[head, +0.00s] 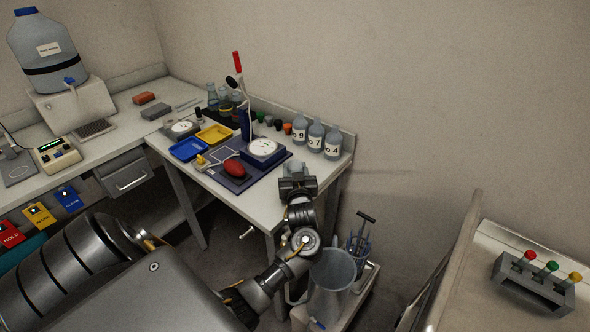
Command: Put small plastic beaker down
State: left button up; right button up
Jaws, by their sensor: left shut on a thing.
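My left gripper (297,178) is over the right front part of the white bench, near its edge. It is shut on the small plastic beaker (296,168), of which only a little pale grey shows at the fingertips. The gripper and wrist hide most of it, and I cannot tell whether its base touches the bench. My right gripper is not in view.
A dark blue mat (233,184) with a red oval object (234,168) and a round dial device (264,149) lies left of the gripper. Labelled bottles (316,137) stand behind it. A large clear jug (332,284) stands below, beside the bench. A tube rack (533,284) is at right.

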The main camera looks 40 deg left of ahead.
pick_arm(q)
jog(key=shift+f, duration=0.2)
jog(key=o, duration=1)
jog(key=shift+o, duration=0.2)
jog(key=shift+r, duration=0.1)
jog(key=shift+s+d+r, duration=0.1)
jog(key=b+v, duration=0.1)
jog(key=v, duration=1.1)
